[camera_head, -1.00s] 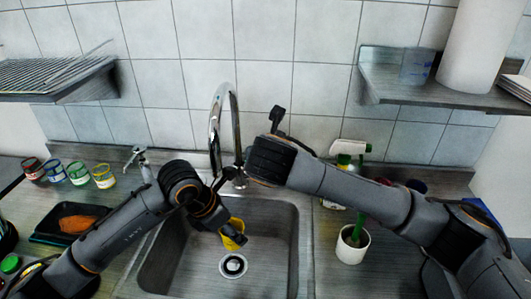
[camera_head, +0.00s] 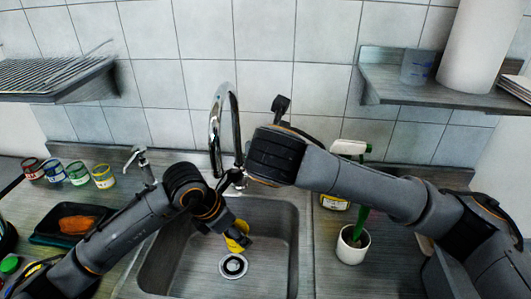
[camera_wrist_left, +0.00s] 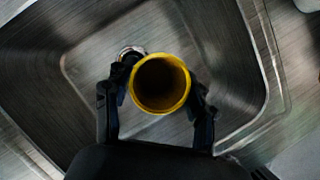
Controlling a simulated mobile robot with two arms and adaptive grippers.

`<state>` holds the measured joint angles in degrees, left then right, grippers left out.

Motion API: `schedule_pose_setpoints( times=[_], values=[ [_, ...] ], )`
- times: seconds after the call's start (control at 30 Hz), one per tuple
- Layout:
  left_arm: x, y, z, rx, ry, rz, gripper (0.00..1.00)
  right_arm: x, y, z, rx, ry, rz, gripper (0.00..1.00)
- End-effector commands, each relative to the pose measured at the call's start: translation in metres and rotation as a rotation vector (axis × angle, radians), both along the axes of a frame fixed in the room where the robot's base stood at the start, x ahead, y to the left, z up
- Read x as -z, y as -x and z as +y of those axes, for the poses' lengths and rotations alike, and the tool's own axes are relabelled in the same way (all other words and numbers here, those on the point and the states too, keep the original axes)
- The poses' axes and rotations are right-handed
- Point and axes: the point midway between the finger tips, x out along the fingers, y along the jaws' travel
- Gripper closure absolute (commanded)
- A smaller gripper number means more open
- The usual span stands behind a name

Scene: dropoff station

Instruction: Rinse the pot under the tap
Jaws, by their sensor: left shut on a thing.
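The yellow pot (camera_head: 242,228) is over the sink basin (camera_head: 185,265), partly hidden by my left gripper in the head view. My left gripper (camera_head: 236,238) is shut on it. In the left wrist view the pot (camera_wrist_left: 160,84) shows its round, dark opening between the two fingers of the left gripper (camera_wrist_left: 160,92). The chrome tap (camera_head: 216,130) arches above the back of the sink. No water shows under it. My right gripper (camera_head: 281,104) is beside the tap on its right, mostly hidden behind my own wrist, so its fingers cannot be judged.
The drain (camera_head: 233,266) lies in the sink floor. Several small jars (camera_head: 78,172) and a black tray (camera_head: 65,224) stand left of the sink. A white cup with a green handle (camera_head: 352,247) and a spray bottle (camera_head: 347,150) stand to the right. A shelf (camera_head: 400,92) juts out above.

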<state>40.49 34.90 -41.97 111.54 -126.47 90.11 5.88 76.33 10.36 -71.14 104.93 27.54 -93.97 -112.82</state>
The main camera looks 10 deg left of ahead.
Motion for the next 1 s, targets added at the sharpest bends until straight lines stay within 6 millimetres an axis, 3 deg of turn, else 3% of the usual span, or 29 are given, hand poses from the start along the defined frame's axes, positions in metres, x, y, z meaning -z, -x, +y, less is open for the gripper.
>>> schedule_pose_setpoints(
  times=[0.7, 1.0],
  values=[
    [0.0, 0.02, -0.052, 0.002, 0.001, -0.001, 0.61, 0.003, 0.0, 0.0, 0.0, 0.0, 0.0, 1.0],
    [-0.001, 0.025, -0.063, 0.0, -0.001, -0.002, 0.61, 0.004, 0.0, 0.0, 0.0, 0.0, 0.0, 1.0]
  ],
)
